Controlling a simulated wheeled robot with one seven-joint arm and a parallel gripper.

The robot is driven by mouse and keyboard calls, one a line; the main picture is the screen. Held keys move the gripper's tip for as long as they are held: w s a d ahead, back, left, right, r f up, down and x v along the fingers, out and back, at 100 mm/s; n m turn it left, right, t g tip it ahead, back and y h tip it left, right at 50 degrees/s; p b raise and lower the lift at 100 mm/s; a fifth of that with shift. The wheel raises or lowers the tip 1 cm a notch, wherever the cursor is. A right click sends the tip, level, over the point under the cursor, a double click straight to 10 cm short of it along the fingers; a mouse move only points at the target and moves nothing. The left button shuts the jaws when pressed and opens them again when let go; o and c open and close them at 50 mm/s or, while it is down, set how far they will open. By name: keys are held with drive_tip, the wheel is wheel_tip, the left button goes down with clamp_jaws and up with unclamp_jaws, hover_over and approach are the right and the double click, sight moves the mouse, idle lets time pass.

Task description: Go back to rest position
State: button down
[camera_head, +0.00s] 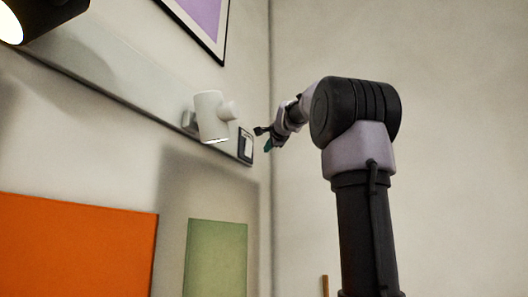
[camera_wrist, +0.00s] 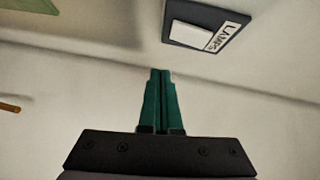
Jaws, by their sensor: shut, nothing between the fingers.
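My gripper (camera_head: 262,139) is raised at the end of my bent arm, near the wall corner in the head view. In the wrist view its two green fingers (camera_wrist: 161,72) are together with nothing between them. A dark-framed wall switch with a white rocker (camera_head: 246,146) is just left of my gripper in the head view. In the wrist view the switch (camera_wrist: 196,36) lies beyond the fingertips, up and to the right, and carries a label reading "LAMPS". The fingers appear apart from it.
A white wall lamp (camera_head: 210,116) is mounted left of the switch. A dark lamp (camera_head: 38,16) glows at the upper left. An orange panel (camera_head: 78,245), a green panel (camera_head: 215,258) and a purple framed picture (camera_head: 203,22) are also in view. The right wall looks bare.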

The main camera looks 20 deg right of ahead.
drive_tip(key=shift+s+a+f, duration=0.1)
drive_tip(key=shift+s, duration=0.8)
drive_tip(key=s+a+f+n+g+y, duration=0.1)
drive_tip(key=s+a+f+n+g, duration=0.2)
drive_tip(key=s+f, duration=0.5)
drive_tip(key=s+a+f+n+g+y, duration=0.1)
drive_tip(key=s+a+f+n+g, duration=0.2)
drive_tip(key=f, duration=1.9)
drive_tip(key=s+a+f+n+g+y, duration=0.2)
drive_tip(key=s+a+f+n, duration=0.6)
drive_tip(key=s+f, duration=0.7)
drive_tip(key=shift+s+a+f+g, duration=0.25)
drive_tip(key=shift+a+g, duration=0.55)
drive_tip(key=shift+a, duration=0.35)
